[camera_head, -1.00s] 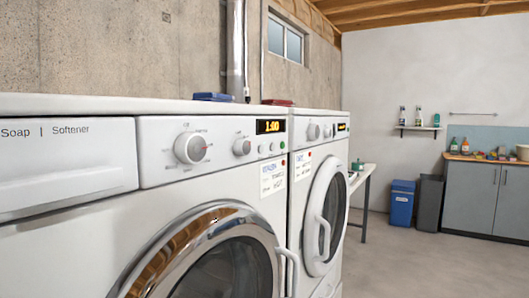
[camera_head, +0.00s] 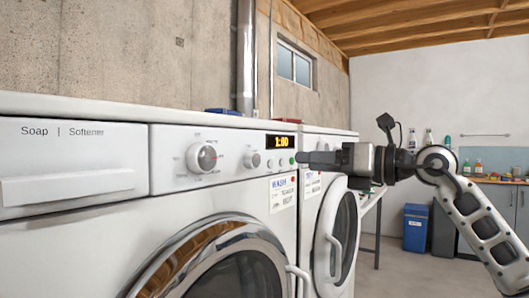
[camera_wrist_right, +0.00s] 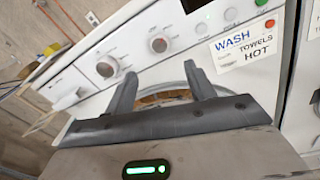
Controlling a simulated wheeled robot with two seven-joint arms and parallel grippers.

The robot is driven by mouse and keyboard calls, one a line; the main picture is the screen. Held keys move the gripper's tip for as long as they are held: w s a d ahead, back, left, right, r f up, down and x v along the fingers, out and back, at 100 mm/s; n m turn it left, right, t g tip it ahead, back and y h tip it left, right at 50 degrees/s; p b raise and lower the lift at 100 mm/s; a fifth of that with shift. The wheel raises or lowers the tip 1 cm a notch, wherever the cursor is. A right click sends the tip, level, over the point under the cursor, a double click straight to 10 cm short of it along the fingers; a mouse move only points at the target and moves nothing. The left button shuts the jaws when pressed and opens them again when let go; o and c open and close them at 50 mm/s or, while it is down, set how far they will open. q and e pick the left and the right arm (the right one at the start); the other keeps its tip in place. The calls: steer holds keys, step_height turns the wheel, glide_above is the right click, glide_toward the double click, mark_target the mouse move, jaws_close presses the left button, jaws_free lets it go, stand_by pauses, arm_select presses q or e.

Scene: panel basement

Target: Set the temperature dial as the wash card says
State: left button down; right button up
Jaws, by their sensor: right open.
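The washer's control panel (camera_head: 180,140) has a larger silver-white dial (camera_head: 202,157) and a smaller dial (camera_head: 252,160) to its right. The right wrist view also shows the larger dial (camera_wrist_right: 107,67) and the smaller one (camera_wrist_right: 158,43). Their markings are too small to read, so I cannot tell which is temperature. The wash card (camera_wrist_right: 243,52) reads "WASH TOWELS HOT"; it also shows below the display in the head view (camera_head: 283,193). My right gripper (camera_head: 303,158) is open and empty, in front of the panel's right end, apart from both dials. My left gripper is out of view.
The washer's round chrome-rimmed door (camera_head: 215,235) and its handle lie below the panel. The display (camera_head: 280,141) reads 1:00. A dryer (camera_head: 338,225) stands at right with its own card. A blue bin (camera_head: 416,228) and open floor are beyond.

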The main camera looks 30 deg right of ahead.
mark_target(257, 160)
steer(key=p+x, duration=0.5)
steer(key=x, duration=0.4)
steer(key=shift+w+a+r, duration=0.15)
steer(key=shift+w+a, duration=0.1)
steer(key=shift+w, duration=0.1)
steer(key=shift+x, duration=0.8)
steer(key=shift+s, duration=0.1)
steer(key=shift+c, duration=0.3)
steer(key=c, duration=0.9)
